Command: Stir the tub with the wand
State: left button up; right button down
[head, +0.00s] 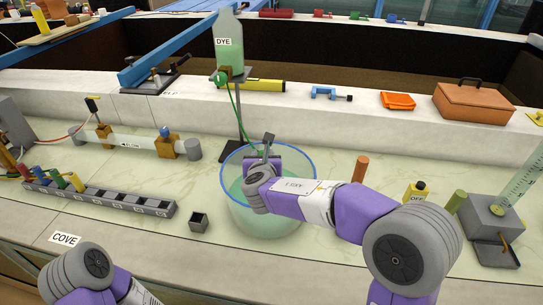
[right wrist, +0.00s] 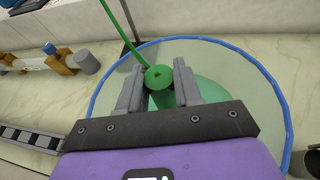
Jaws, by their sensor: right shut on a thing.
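The glass tub (head: 283,218) has a blue rim and holds pale green liquid. It stands in the middle of the head view and fills much of the right wrist view (right wrist: 235,78). The wand's lower end is hidden. My left arm shows at the lower left, its gripper out of view.
A small dark open box (head: 199,222) and a slotted rack (head: 100,197) lie left.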

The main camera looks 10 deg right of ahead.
jog(key=s+a+b, duration=0.1)
jog(key=s+a, duration=0.4)
jog(key=s, duration=0.2)
jog(key=shift+s+d, duration=0.85)
jog(key=shift+d, duration=2.5)
notch_tip(320, 180, up, 20)
jog(key=p, duration=1.7)
jog(key=shift+a, duration=0.1)
